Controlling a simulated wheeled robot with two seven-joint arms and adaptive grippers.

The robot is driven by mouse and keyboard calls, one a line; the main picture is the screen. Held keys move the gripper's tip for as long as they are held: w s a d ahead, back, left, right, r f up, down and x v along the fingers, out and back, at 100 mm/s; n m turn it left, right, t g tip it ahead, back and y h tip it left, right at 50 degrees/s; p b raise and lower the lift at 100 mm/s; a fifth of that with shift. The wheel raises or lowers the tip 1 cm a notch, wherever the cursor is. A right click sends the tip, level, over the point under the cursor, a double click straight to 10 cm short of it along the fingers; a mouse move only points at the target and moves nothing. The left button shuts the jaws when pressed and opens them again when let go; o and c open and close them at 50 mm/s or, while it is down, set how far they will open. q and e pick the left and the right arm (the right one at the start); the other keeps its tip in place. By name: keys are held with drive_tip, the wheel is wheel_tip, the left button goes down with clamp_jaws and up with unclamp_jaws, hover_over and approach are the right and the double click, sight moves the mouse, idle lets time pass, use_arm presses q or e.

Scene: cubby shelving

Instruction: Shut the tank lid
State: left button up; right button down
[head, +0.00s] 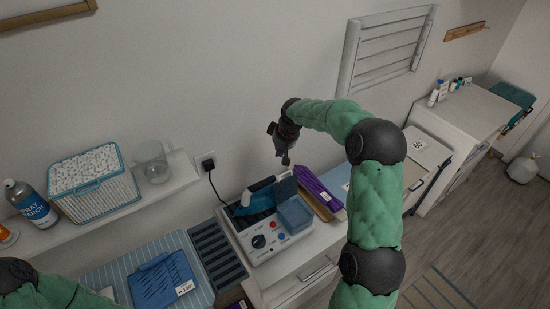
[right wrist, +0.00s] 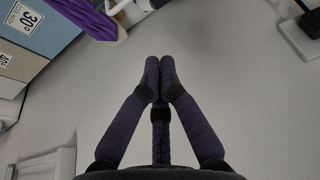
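A white steam-iron station (head: 268,238) with a dial stands on the white counter. Its blue water tank (head: 295,215) is at the right of the station. A darker blue panel, which looks like the tank lid (head: 287,188), stands raised at the tank's back edge. My right gripper (head: 286,160) hangs above and behind the tank, apart from it, near the wall. In the right wrist view the fingertips (right wrist: 160,68) meet with nothing between them. Of my left arm only a green link shows at the lower left; its gripper is out of view.
An iron (head: 246,204) rests on the station. A wall socket (head: 207,164) with a cord is behind left. A shelf holds a basket (head: 92,185) and a glass jug (head: 153,162). A folded blue cloth (head: 163,281) lies at front left.

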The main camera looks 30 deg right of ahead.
wheel_tip(320, 180, down, 8)
drive_tip(key=s+p, duration=0.1)
idle(0.8)
idle(0.4)
